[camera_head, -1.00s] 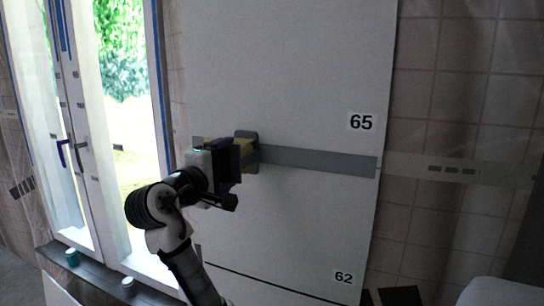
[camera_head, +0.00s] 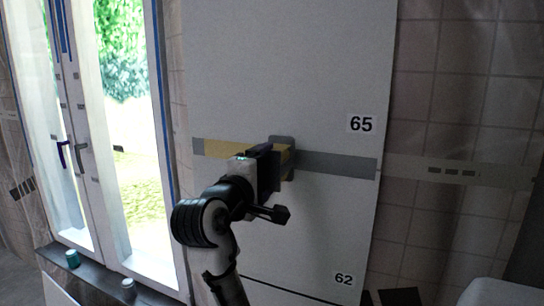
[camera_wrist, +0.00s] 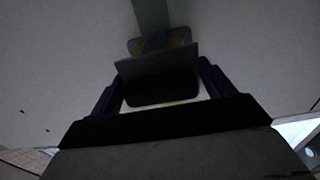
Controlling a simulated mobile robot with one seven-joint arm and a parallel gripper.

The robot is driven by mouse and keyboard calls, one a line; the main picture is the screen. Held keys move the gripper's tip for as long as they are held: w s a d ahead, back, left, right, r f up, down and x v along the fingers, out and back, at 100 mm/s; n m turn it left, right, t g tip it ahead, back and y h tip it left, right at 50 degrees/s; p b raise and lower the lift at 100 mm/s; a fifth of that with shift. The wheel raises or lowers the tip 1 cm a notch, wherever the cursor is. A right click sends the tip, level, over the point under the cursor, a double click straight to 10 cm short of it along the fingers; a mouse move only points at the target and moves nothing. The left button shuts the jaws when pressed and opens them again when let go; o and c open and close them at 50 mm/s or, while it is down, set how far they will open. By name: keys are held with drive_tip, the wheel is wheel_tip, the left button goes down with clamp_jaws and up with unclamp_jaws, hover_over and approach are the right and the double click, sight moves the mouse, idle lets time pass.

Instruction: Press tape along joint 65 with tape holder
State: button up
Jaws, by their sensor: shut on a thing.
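The panel marked 65 (camera_head: 290,75) stands above the panel marked 62 (camera_head: 305,235). A grey band (camera_head: 335,164) runs level along the joint between them. My gripper (camera_head: 267,163) is at this band, near the middle of the panel width. It is shut on the tape holder (camera_head: 283,145), a grey plate whose face is against or very close to the band. A yellow stretch (camera_head: 225,148) lies along the band left of the holder. In the wrist view the holder (camera_wrist: 155,65) sits between the dark fingers, with yellow bits beyond it. Its contact face is hidden.
A bright window (camera_head: 130,140) with blue-taped edges stands at the left. Small jars (camera_head: 73,258) stand on its sill. Tiled wall (camera_head: 460,90) is at the right, with a pale strip (camera_head: 440,170) in line with the band. The panel face right of my gripper is clear.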

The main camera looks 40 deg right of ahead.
drive_tip(key=shift+s+d+p, duration=0.95)
drive_tip(key=shift+s+d, duration=1.4)
drive_tip(key=shift+s, duration=3.25)
drive_tip(key=shift+s+d+p, duration=0.9)
drive_tip(key=shift+s+d, duration=1.4)
drive_tip(key=shift+s, duration=3.25)
drive_tip(key=shift+w+a+p, duration=0.5)
drive_tip(key=shift+w+a, duration=1)
drive_tip(key=shift+w, duration=2.1)
drive_tip(key=shift+w+a+p, duration=0.55)
drive_tip(key=shift+w+a, duration=0.95)
drive_tip(key=shift+w, duration=2.15)
drive_tip(key=shift+w+a+p, duration=0.5)
drive_tip(key=shift+w+a, duration=1)
drive_tip(key=shift+w, duration=2.1)
drive_tip(key=w+a+p, duration=0.2)
drive_tip(key=w+a, duration=0.3)
drive_tip(key=w, duration=0.8)
drive_tip(key=w+a+p, duration=0.3)
drive_tip(key=w+a, duration=0.3)
drive_tip(key=w, duration=0.7)
drive_tip(key=shift+w, duration=0.15)
